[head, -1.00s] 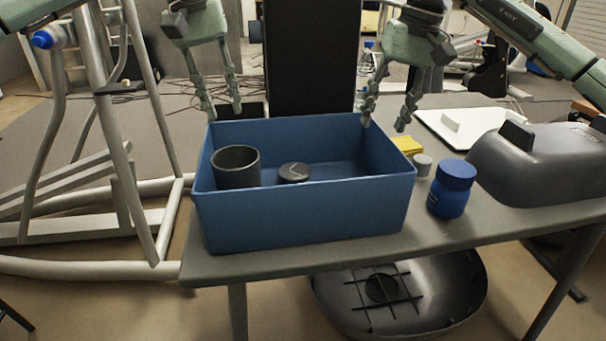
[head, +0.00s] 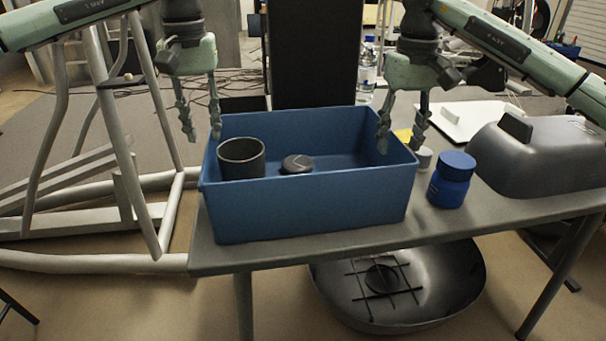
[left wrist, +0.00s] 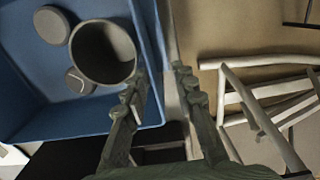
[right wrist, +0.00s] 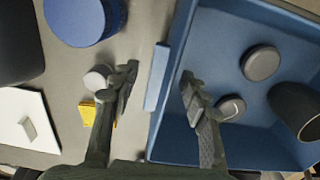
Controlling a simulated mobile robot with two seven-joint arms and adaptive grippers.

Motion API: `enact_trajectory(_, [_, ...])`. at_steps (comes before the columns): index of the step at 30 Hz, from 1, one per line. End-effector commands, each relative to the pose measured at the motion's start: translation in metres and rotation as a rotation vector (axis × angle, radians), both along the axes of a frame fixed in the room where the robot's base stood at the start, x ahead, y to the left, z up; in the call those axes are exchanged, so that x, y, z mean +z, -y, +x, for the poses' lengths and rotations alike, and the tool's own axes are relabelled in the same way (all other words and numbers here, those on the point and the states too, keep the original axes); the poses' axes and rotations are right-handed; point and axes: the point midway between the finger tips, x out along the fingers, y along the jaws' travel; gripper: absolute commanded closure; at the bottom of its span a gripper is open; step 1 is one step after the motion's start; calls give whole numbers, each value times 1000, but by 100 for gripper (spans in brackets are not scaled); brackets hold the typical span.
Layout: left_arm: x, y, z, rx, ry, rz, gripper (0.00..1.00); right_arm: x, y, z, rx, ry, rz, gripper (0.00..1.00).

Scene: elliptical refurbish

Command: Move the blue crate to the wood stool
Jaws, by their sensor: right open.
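The blue crate (head: 310,208) stands on the grey table. Inside it are a dark cup (head: 241,160) and a dark round disc (head: 297,164); the left wrist view shows a second disc (left wrist: 52,25). My left gripper (head: 203,138) is open at the crate's left wall, one finger on each side of it, as the left wrist view (left wrist: 160,80) shows. My right gripper (head: 400,147) is open at the right wall, whose rim (right wrist: 160,78) lies between its fingers in the right wrist view. Contact with the walls cannot be told. I cannot make out a wood stool.
A blue jar (head: 451,182), a small grey cylinder (head: 424,158) and a yellow item (head: 404,136) stand right of the crate. A grey domed cover (head: 540,160) and a white board (head: 470,120) lie further right. A metal frame (head: 130,190) stands left of the table.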

Motion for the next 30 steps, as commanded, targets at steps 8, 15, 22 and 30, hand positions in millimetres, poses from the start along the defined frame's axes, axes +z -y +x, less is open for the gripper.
enact_trajectory(8, [-51,-1,-1,1,-1,1,73,-33,0,0,-1,-2,0,54])
enact_trajectory(15, [-71,0,0,1,0,0,73,-46,0,0,0,0,0,54])
enact_trajectory(22, [-74,0,0,1,1,0,73,-48,0,0,0,1,0,54])
enact_trajectory(30, [-74,0,0,1,0,0,93,-48,0,0,0,0,0,74])
